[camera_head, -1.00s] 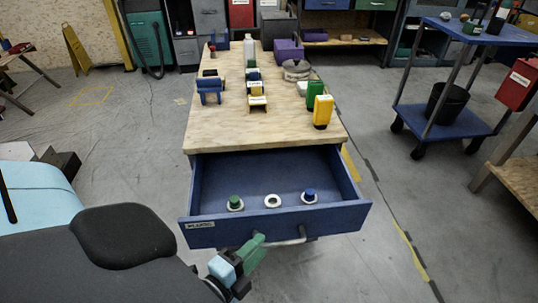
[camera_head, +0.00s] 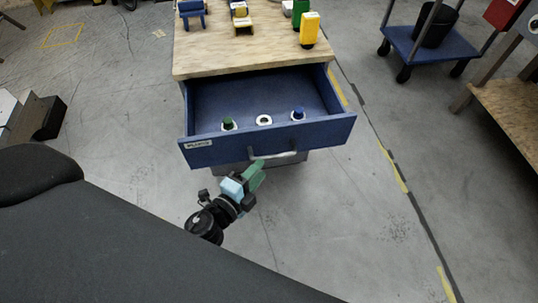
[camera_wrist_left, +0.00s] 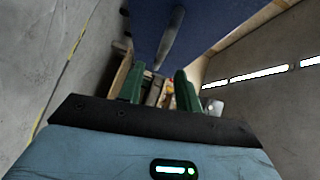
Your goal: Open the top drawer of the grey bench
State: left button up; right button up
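The wooden-topped bench (camera_head: 250,52) has its blue top drawer (camera_head: 238,143) pulled well out. Inside the drawer lie a green-topped piece (camera_head: 228,122), a white ring (camera_head: 264,121) and a blue-topped piece (camera_head: 298,113). The bar handle (camera_head: 280,155) is on the drawer front. My left gripper (camera_head: 257,168) is just in front of and below the handle's left end. In the left wrist view its two green fingers (camera_wrist_left: 160,76) are apart, and the handle (camera_wrist_left: 172,38) shows beyond their tips, not between them. My right gripper is not in view.
Several items, including a yellow one (camera_head: 309,30), stand on the bench top. A blue cart (camera_head: 420,46) with a black bin is at the upper right. A wooden table (camera_head: 510,105) stands at the right edge. The floor around the drawer is clear.

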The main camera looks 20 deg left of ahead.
aim_at(272, 156)
pick_arm(q)
jog(key=shift+x, duration=3.5)
jog(key=shift+c, duration=0.4)
grip_shut()
